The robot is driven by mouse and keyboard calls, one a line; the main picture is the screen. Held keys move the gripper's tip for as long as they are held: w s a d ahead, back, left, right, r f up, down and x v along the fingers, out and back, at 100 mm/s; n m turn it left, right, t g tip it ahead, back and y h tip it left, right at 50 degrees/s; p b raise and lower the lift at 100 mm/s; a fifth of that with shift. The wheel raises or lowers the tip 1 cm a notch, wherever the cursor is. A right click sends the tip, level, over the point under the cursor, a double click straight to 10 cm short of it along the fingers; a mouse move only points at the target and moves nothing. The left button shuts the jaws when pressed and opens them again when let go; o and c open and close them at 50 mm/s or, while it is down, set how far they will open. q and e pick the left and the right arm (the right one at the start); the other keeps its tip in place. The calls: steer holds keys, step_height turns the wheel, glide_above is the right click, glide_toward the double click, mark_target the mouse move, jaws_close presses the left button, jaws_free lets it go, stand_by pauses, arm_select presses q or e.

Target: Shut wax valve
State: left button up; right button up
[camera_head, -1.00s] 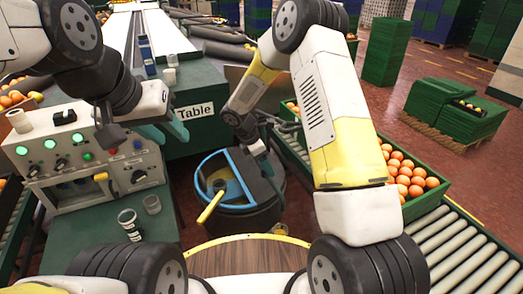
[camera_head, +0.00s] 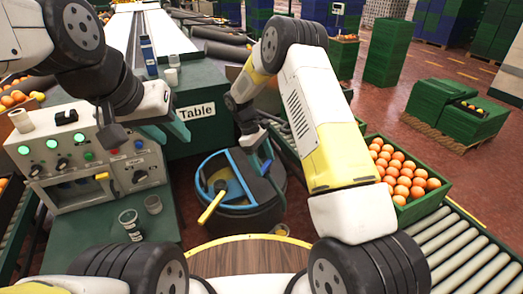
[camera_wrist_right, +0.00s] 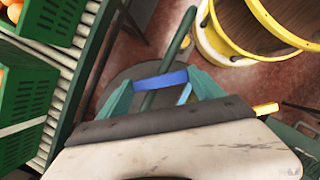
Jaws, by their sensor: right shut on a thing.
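A dark round drum (camera_head: 272,211) with a blue rim (camera_head: 206,163) stands in the middle of the head view. A yellow handle (camera_head: 210,207) sticks out from its front left. I cannot tell which part is the wax valve. My right gripper (camera_head: 265,160) is at the drum's back right edge. In the right wrist view its teal fingers (camera_wrist_right: 160,88) are shut on a blue bar (camera_wrist_right: 160,80); a dark green rod passes by it.
The control panel's table (camera_head: 105,225) holds two small cups. A crate of oranges (camera_head: 425,200) stands right of my right arm beside a roller conveyor (camera_head: 470,250). A round wooden top with a yellow rim (camera_head: 240,258) is in front of the drum.

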steer(key=m, duration=0.1)
steer(key=m+y, duration=0.1)
steer(key=m, duration=0.1)
steer(key=m+g, duration=0.1)
steer(key=shift+w, duration=0.3)
steer(key=shift+w+m+g+y, duration=0.1)
steer(key=shift+m+g+y, duration=0.45)
steer(key=shift+m, duration=1.15)
steer(key=shift+y, duration=0.25)
steer(key=o, duration=1.4)
steer(key=shift+c, duration=0.2)
steer(key=v, duration=0.7)
steer(key=shift+r, duration=0.4)
